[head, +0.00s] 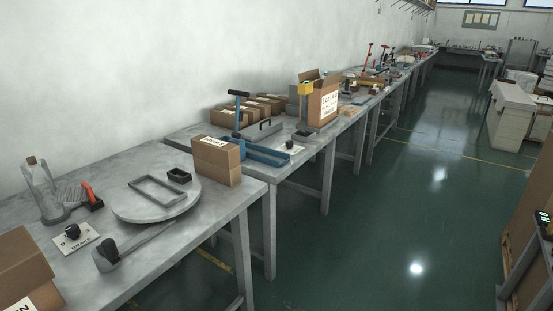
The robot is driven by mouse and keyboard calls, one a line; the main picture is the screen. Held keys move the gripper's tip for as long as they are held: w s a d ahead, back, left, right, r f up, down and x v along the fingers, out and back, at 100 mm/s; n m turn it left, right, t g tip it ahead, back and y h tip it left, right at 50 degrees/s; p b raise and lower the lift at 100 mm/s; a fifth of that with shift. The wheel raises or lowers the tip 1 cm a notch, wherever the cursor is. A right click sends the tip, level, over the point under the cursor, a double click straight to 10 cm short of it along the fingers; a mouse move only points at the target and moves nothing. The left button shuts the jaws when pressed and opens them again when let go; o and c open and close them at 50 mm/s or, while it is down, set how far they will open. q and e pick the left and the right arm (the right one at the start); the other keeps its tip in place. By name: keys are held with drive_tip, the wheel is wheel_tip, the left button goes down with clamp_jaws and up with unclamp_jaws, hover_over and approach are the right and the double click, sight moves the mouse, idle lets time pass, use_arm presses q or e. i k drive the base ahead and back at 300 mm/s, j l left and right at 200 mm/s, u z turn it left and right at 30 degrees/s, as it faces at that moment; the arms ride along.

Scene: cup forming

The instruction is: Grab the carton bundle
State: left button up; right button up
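Several brown cardboard cartons are in the head view, and I cannot tell for sure which one is the carton bundle. Another brown carton (22,270) with a partly cut-off label is at the lower left. A larger open-topped, labelled box (323,104) stands further along the tables. Low brown cartons (228,118) lie in a row by the wall. Neither of my grippers is in view.
The round plate (150,205) holds a rectangular frame (157,190) and a small black tray (180,175). A glass-like bottle (40,190), a red-handled tool (92,197) and a grey lever (130,247) are nearby. A blue press (265,153) stands behind. The green floor (400,240) to the right is open.

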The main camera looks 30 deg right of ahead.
sight(218, 160)
drive_tip(key=z, duration=0.45)
drive_tip(key=i+l+u, duration=0.1)
drive_tip(key=u, duration=0.3)
drive_tip(key=l+u, duration=0.15)
drive_tip(key=u, duration=0.3)
drive_tip(key=i+l+u, duration=0.1)
drive_tip(key=u, duration=0.3)
drive_tip(key=l+u, duration=0.5)
drive_tip(key=l, duration=0.45)
drive_tip(key=l+u, duration=0.15)
drive_tip(key=l, duration=0.8)
